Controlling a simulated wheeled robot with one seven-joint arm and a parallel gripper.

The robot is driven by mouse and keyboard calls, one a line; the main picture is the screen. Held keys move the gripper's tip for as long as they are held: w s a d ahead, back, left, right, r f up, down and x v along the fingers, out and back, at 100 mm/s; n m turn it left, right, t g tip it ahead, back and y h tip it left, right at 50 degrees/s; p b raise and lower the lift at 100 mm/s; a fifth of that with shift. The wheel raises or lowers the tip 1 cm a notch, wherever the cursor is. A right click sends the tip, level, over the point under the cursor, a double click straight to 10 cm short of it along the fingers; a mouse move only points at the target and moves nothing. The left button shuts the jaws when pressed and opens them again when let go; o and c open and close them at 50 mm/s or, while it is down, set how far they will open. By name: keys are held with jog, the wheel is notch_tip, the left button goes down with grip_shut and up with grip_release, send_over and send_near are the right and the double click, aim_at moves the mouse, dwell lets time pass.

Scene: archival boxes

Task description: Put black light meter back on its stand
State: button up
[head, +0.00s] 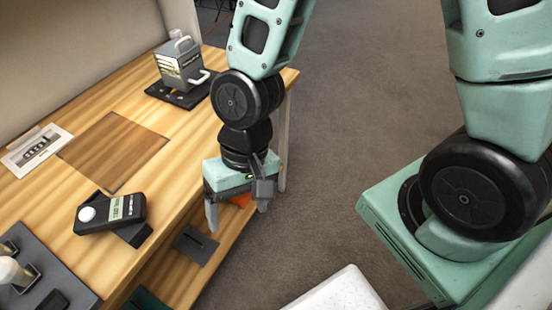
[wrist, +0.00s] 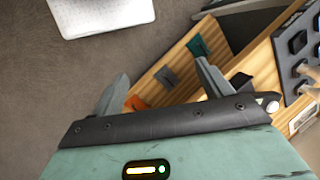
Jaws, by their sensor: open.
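The black light meter (head: 112,209), with a white dome and a pale green label, is on the wooden table at the lower left of the head view. It lies across a dark block (head: 135,236); I cannot tell whether this block is its stand. In the wrist view only a little of the meter shows, its white dome (wrist: 272,106) past the gripper body. My gripper (head: 238,218) is open and empty, fingers down, right of the meter and beyond the table's edge. Its two fingers (wrist: 161,82) show apart in the wrist view.
A grey handled device (head: 180,65) stands on a black base at the back. A printed card (head: 37,150) and a darker brown square (head: 114,150) lie on the table. A grey rack (head: 40,275) is at front left. A lower shelf (head: 180,270) holds flat pieces.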

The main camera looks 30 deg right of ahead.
jog(key=s+d+r+n+t+h, duration=0.1)
jog(key=d+r+n, duration=0.2)
jog(key=r, duration=0.3)
jog(key=s+d+r+n+t+h, duration=0.1)
jog(key=d+r+n, duration=0.1)
jog(key=r, duration=0.3)
jog(key=shift+s+d+r+n+h, duration=0.3)
jog(key=shift+s+d+r+n, duration=0.1)
jog(key=shift+n, duration=0.5)
jog(key=shift+r, duration=0.15)
